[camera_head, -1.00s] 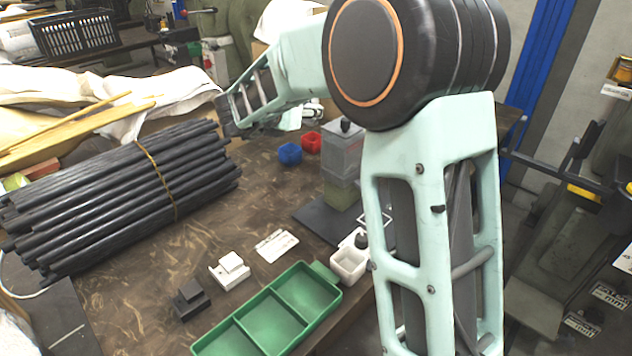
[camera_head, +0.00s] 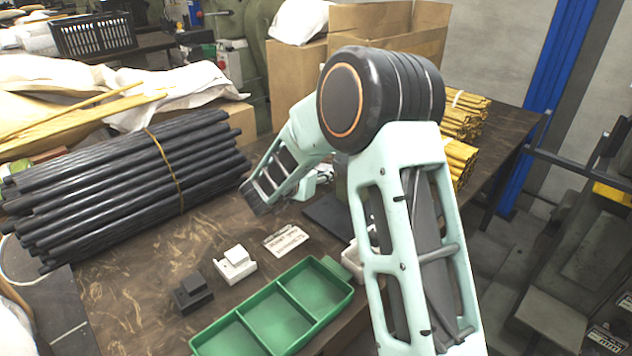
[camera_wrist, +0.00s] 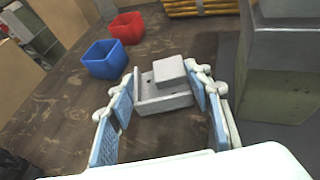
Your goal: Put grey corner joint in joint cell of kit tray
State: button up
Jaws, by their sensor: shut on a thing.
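The grey corner joint (camera_wrist: 163,94), a light grey stepped block with a raised cube, sits between the fingertips of my gripper (camera_wrist: 166,90) in the wrist view. My gripper is shut on it, a blue-padded finger at each side. Whether the joint touches the table I cannot tell. In the head view my arm hides the joint and the fingers. The green kit tray (camera_head: 318,327) lies at the table's front edge in the head view, with three compartments that look empty.
A white block (camera_head: 235,264), a black block (camera_head: 192,294) and a label card (camera_head: 286,240) lie behind the tray. Blue (camera_wrist: 105,62) and red (camera_wrist: 127,28) bins and a grey press column (camera_wrist: 283,75) stand near my gripper. Black rods (camera_head: 120,180) lie left.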

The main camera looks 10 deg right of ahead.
jog(key=shift+f, duration=1.3)
jog(key=shift+f+b, duration=0.15)
jog(key=shift+b, duration=0.25)
jog(key=o, duration=1.1)
